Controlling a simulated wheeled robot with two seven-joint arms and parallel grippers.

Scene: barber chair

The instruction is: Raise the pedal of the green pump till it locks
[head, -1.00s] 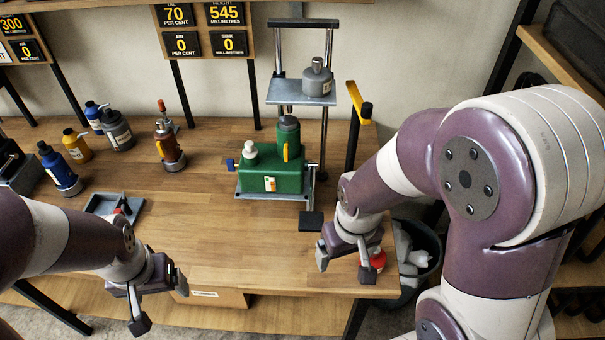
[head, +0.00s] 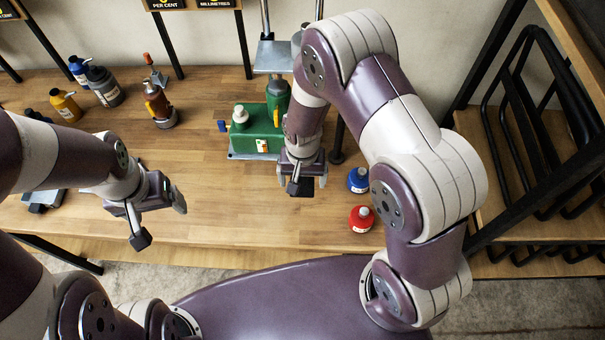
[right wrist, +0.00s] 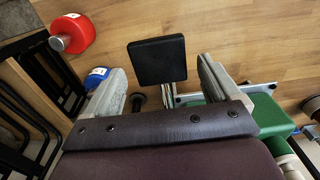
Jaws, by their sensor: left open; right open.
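The green pump (head: 262,134) stands on its grey base plate at the back of the wooden bench, partly hidden by my right arm. Its pedal ends in a black square pad (right wrist: 158,60), which also shows in the head view (head: 300,188). My right gripper (head: 302,180) is open, in front of the pump. In the right wrist view, the pad shows between its two spread fingers (right wrist: 165,78), with gaps on both sides. The pedal's lever is mostly hidden. My left gripper (head: 160,220) is open and empty over the bench's front left.
Several bottles (head: 104,87) stand at the back left. A metal stand (head: 270,54) rises behind the pump. The bench middle (head: 215,195) is clear.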

